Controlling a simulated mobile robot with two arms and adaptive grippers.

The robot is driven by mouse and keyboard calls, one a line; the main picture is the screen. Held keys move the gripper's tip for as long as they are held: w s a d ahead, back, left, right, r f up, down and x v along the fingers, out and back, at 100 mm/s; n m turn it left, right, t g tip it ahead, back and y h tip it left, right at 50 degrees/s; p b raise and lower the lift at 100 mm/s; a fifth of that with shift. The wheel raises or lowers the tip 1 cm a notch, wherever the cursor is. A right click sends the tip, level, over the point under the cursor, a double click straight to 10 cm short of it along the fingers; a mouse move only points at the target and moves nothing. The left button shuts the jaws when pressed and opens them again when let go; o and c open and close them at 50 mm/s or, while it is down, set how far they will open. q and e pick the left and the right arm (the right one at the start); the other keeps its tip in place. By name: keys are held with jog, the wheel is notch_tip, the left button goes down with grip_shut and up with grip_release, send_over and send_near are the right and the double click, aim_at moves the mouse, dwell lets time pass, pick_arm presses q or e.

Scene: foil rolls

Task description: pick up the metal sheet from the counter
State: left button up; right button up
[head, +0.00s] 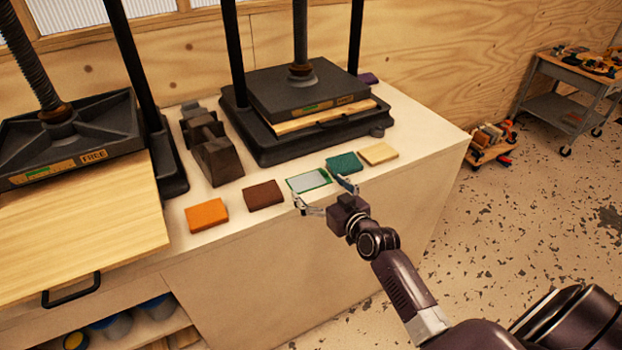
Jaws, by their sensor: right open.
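The metal sheet (307,181), a flat light grey plate with a green border, lies near the front edge of the pale counter (245,210). My right gripper (319,188) is open and empty, its two fingers spread at the near side of the sheet. One finger shows near the sheet's lower left corner and the other in front of the teal block at its right. I cannot tell how high the fingers are above the counter. My left gripper is not in view.
An orange block (206,215) and a brown block (263,195) lie left of the sheet. A teal block (342,163) and a tan block (378,154) lie to its right. A black press (310,92), a dark tape dispenser (215,152) and another press (70,140) stand behind and left.

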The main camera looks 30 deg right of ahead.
aim_at(313, 185)
jog(key=shift+w+f, duration=0.15)
jog(key=shift+w, duration=0.75)
jog(key=shift+w+f, duration=0.15)
jog(key=shift+w, duration=0.7)
jog(key=c, duration=0.9)
jog(key=shift+r, duration=0.15)
